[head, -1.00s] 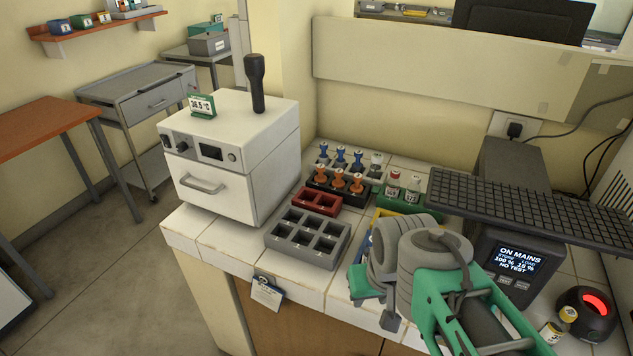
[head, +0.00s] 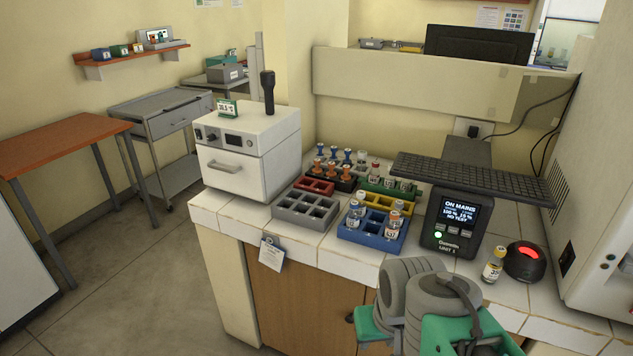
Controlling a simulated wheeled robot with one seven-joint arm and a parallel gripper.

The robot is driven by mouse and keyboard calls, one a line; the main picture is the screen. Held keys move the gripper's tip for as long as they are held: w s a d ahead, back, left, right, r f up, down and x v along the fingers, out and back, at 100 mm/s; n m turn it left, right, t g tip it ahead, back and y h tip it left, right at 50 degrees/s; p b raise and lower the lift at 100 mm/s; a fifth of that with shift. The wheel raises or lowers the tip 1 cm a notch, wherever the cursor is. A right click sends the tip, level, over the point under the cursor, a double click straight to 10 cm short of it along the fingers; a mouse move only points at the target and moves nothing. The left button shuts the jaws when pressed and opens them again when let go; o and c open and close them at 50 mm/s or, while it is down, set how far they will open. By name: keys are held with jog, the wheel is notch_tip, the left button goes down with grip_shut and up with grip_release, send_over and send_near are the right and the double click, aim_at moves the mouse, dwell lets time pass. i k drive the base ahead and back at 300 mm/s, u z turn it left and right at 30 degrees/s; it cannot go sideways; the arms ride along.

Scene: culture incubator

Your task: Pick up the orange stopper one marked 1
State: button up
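Several small orange stoppers stand upright in a dark rack (head: 343,184) on the white tiled bench, in front of a row of blue stoppers (head: 347,155). One orange stopper is at the left (head: 318,165), another in the middle (head: 331,170) and another at the right (head: 345,171). Their markings are too small to read, so I cannot tell which is marked 1. My gripper (head: 372,322) is at the bottom of the view, in front of the bench and apart from the stoppers. My own arm parts hide much of it, so its opening does not show.
A grey rack (head: 292,208) and red rack (head: 314,185) stand left of a blue rack (head: 370,237) with vials. A yellow rack (head: 401,202) and green rack (head: 409,188) are behind. A keyboard (head: 473,176) overhangs the display unit. A white incubator (head: 264,155) stands left.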

aim_at(316, 161)
jog(key=u, duration=2.15)
jog(key=i, duration=1.5)
jog(key=z, duration=2.05)
jog(key=i, duration=1)
jog(key=u, duration=0.05)
